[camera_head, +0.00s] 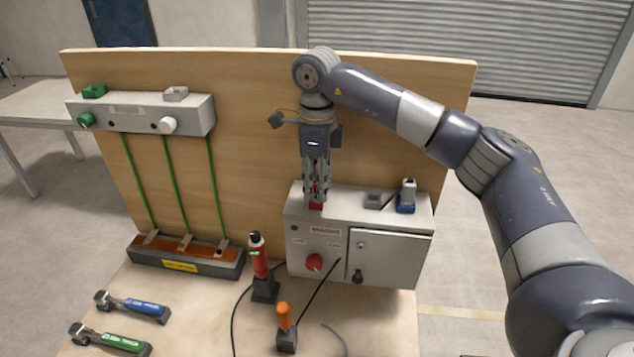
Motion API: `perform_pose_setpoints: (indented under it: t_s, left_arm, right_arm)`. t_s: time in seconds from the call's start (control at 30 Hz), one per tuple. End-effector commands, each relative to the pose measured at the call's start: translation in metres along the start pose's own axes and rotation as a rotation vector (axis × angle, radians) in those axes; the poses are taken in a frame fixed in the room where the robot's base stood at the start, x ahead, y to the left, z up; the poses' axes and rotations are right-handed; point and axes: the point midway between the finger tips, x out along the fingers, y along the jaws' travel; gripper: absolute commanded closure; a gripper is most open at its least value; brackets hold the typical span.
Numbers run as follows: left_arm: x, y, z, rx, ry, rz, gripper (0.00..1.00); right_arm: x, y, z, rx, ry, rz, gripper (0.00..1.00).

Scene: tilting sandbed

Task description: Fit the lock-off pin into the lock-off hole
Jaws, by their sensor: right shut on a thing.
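My right gripper (316,190) points straight down over the left part of the top of a grey control box (390,257). Its fingers are shut on a small red thing (316,206), which looks like the lock-off pin. The fingers hide most of it. It is at the level of the box top; I cannot tell whether it touches it. A red rotary switch (314,262) is on the box front, below the gripper. I cannot make out the lock-off hole for certain. My left gripper is not in view.
A blue-and-grey item (406,197) and a small grey block (373,200) sit on the box top. A red tester (260,262) and an orange-handled tool (285,320) stand in front. Blue (134,306) and green (110,339) handled tools lie left. A wooden panel (255,130) rises behind.

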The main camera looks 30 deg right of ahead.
Motion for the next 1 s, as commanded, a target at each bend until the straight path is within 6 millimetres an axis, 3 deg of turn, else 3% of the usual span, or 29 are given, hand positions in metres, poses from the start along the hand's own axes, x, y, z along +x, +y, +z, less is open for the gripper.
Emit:
perform_pose_setpoints:
  t_s: [0.43, 0.47, 0.53, 0.77, 0.9, 1.0]
  left_arm:
    - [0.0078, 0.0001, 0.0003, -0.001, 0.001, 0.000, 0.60]
    - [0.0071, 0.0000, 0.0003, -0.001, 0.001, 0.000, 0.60]
    - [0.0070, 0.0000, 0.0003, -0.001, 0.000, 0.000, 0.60]
    - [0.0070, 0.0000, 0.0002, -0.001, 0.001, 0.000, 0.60]
    - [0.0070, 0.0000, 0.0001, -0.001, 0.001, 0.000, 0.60]
    - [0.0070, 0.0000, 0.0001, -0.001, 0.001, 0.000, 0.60]
  right_arm:
    - [0.0117, -0.0002, -0.0003, 0.000, 0.001, 0.000, 1.00]
    - [0.0110, -0.0001, -0.0003, 0.000, 0.001, 0.001, 0.71]
    - [0.0109, -0.0001, -0.0003, 0.000, 0.001, 0.001, 0.55]
    - [0.0105, -0.0002, -0.0002, 0.000, 0.000, 0.000, 0.55]
    - [0.0105, -0.0002, -0.0002, 0.000, 0.001, 0.000, 0.35]
    - [0.0104, -0.0002, -0.0002, 0.000, 0.000, 0.000, 0.35]
